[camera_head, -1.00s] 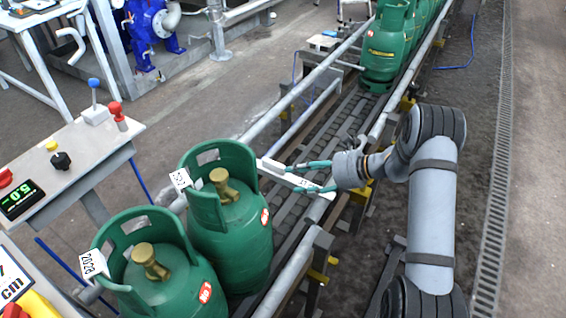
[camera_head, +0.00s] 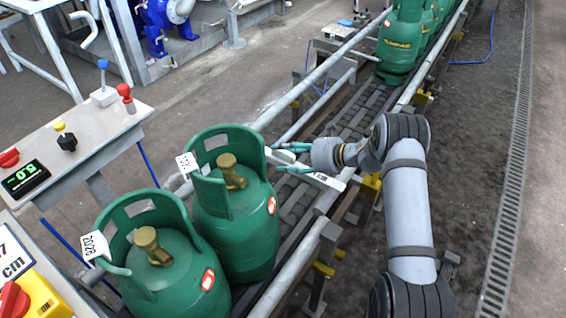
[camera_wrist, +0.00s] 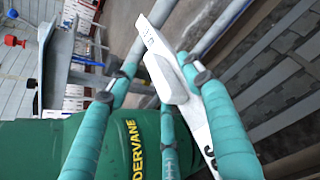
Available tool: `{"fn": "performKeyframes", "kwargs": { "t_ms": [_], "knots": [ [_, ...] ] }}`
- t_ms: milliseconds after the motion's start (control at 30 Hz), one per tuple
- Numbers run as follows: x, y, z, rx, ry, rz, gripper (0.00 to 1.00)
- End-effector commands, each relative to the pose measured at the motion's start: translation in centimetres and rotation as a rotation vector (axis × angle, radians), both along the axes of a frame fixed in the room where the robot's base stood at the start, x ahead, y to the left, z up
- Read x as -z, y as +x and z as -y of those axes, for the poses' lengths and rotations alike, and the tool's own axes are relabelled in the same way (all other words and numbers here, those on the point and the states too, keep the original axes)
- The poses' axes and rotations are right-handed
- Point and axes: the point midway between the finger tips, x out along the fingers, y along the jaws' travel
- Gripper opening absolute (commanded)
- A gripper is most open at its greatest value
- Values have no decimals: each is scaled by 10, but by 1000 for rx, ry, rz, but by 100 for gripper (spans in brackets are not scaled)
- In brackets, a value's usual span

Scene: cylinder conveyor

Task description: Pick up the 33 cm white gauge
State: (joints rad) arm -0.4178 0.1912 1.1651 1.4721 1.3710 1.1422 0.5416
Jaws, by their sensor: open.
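The white gauge (camera_head: 327,181) is a flat bar lying across the conveyor beside the nearer green cylinders. It also shows in the wrist view (camera_wrist: 151,42), with a raised white block on it and dark marks that I cannot read fully. My gripper (camera_head: 276,158) is open, with its teal fingers reaching over the gauge close to the collar of a green cylinder (camera_head: 238,235). In the wrist view my gripper (camera_wrist: 157,66) has fingers on both sides of the raised block. The right finger hides part of the bar. I cannot tell whether any finger touches it.
A second green cylinder (camera_head: 165,280) stands at the front left, and several more stand farther up the conveyor (camera_head: 398,55). A metal rail (camera_head: 300,262) runs along the conveyor. A control table (camera_head: 100,125) with knobs and a display stands at left.

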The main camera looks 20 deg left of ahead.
Motion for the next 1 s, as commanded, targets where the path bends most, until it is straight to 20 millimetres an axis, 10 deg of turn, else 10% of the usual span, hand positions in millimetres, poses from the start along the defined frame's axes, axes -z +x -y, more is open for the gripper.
{"fn": "performKeyframes", "kwargs": {
  "t_ms": [233,1000],
  "knots": [
    [0,0,0,1,0,0,50],
    [2,0,1,1,-3,-1,5]
  ]
}}
